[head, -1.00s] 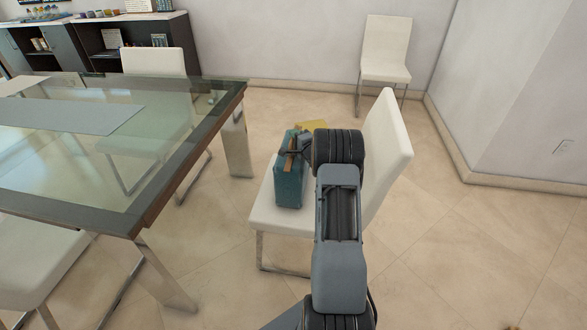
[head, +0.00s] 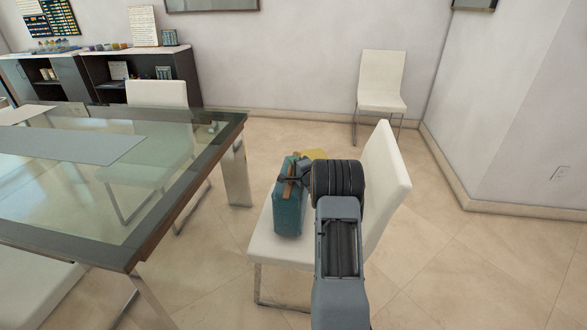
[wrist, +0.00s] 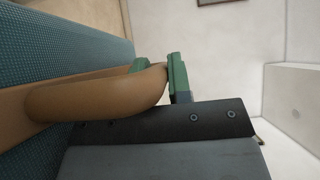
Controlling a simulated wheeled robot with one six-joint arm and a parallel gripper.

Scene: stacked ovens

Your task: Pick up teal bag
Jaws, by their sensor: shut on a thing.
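The teal bag (head: 289,212) is upright on the seat of a white chair (head: 385,185) in the head view. It has a brown strap and handle on top. My gripper (head: 293,181) reaches the top of the bag from the right. In the wrist view the bag's teal side (wrist: 70,50) fills the left. My gripper's green fingertips (wrist: 160,72) are shut on its brown handle (wrist: 95,92). Part of the far finger is hidden behind the handle. I cannot tell whether the bag's base touches the seat.
A yellow item (head: 314,154) lies behind the bag, partly hidden by my arm. A glass table (head: 130,228) with a dark rim stands to the left. Another white chair (head: 381,82) is by the back wall. The floor at right is clear.

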